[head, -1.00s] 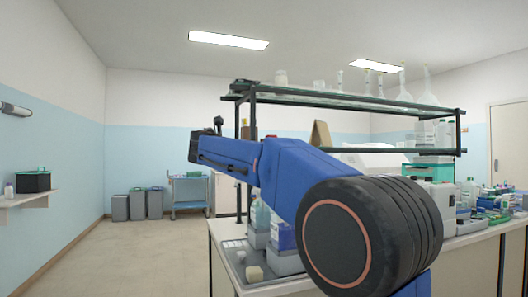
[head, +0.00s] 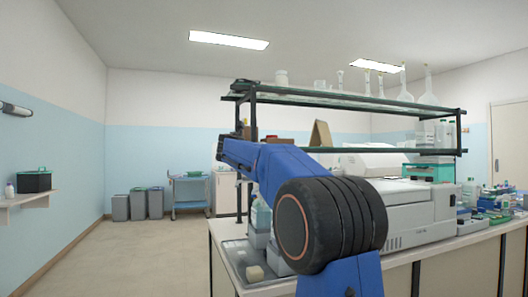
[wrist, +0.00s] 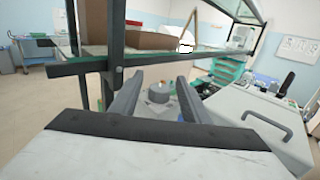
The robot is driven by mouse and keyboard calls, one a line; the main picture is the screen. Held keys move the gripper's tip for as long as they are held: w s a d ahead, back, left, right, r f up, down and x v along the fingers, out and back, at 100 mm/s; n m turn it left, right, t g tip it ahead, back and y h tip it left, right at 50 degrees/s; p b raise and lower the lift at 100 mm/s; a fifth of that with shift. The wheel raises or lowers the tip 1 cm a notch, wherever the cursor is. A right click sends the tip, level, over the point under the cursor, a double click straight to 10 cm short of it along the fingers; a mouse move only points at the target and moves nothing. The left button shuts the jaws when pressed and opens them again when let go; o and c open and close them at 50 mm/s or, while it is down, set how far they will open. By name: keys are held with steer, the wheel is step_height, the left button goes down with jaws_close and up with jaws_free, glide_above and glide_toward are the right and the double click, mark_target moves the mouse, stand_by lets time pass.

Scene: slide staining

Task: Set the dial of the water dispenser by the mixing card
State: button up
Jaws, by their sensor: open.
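My gripper (wrist: 157,86) is open in the wrist view, its two dark fingers apart. A small grey round piece (wrist: 158,95) shows between the fingers, beyond them; I cannot tell whether it is the dial. I cannot make out the water dispenser for certain in either view. A tan tented card (head: 320,134) stands on the lower shelf of the rack in the head view; no writing is readable and I cannot tell whether it is the mixing card. In the head view my blue arm hides part of the bench and my fingers are not distinguishable.
The glass shelf rack (head: 350,101) with black posts holds glassware above the bench. A post (wrist: 115,40) stands close to my left finger. A large grey-white machine (head: 420,211) sits on the bench. Bottles (head: 260,222) stand near its left end.

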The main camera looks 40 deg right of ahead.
steer(key=c, duration=1.1)
steer(key=shift+o, duration=0.2)
steer(key=shift+m+g+h, duration=0.3)
steer(key=shift+m+g, duration=0.1)
steer(key=shift+g, duration=0.2)
steer(key=m+g, duration=0.1)
steer(key=g, duration=0.1)
steer(key=m+g+h, duration=0.1)
steer(key=m+g, duration=0.1)
steer(key=g, duration=0.1)
steer(key=shift+w+m, duration=0.1)
steer(key=shift+m, duration=0.2)
steer(key=shift+s+m+g, duration=0.1)
steer(key=shift+m+g, duration=0.95)
steer(key=shift+g, duration=0.7)
steer(key=shift+s+m+g, duration=0.1)
steer(key=shift+m+g, duration=0.95)
steer(key=shift+g, duration=1)
steer(key=o, duration=1.1)
steer(key=shift+c, duration=0.2)
